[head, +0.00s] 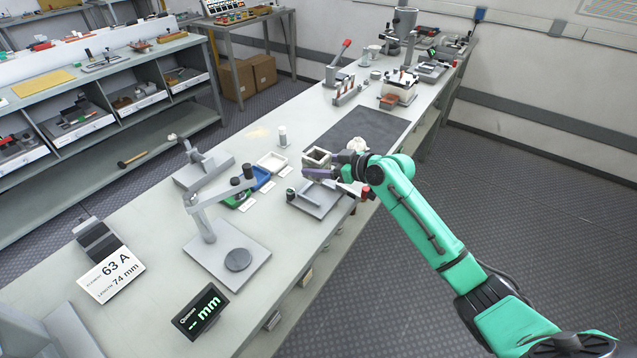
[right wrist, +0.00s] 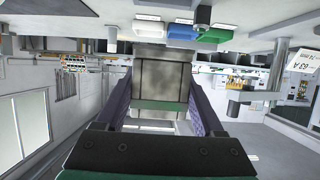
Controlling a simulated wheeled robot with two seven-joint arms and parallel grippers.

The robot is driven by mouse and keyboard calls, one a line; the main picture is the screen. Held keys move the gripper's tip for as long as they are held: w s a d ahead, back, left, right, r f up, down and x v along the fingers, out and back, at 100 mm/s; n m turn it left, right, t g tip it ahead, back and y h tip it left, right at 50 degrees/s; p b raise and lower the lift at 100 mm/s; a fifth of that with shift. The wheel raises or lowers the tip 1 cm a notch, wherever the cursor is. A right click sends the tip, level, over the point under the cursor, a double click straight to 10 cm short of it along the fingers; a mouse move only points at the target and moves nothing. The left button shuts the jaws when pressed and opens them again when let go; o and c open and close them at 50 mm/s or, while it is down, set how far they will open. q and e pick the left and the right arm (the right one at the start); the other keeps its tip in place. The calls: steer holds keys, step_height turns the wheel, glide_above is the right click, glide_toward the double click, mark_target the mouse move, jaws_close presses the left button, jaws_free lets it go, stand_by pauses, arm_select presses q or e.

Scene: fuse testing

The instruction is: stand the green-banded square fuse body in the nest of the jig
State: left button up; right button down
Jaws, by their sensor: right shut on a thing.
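My right gripper (head: 332,168) is shut on the square fuse body (head: 316,156), whose open top with a dark inside faces up in the head view. In the right wrist view the fuse body (right wrist: 160,80) sits between both fingers of the gripper (right wrist: 160,100), its face mottled grey, with a green band (right wrist: 160,105) across its edge nearest the palm. A grey jig plate (head: 317,203) lies on the bench just below the gripper. Its nest is hidden or too small to make out, and I cannot tell whether the body touches it. My left gripper is not in view.
Left of the jig are a small dark cylinder (head: 290,195) and white, blue and green trays (head: 272,161). A measuring stand (head: 228,255) and a display (head: 200,310) stand nearer. A dark mat (head: 375,130) lies bare beyond my gripper.

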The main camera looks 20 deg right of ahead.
mark_target(319, 195)
step_height(319, 195, down, 7)
steer(key=shift+f, duration=0.1)
steer(key=shift+d, duration=0.1)
steer(key=shift+f, duration=0.1)
jaws_free()
steer(key=shift+s+d, duration=0.15)
steer(key=b+v, duration=0.1)
steer(key=v, duration=1)
steer(key=shift+s+b, duration=0.15)
steer(key=shift+b, duration=0.25)
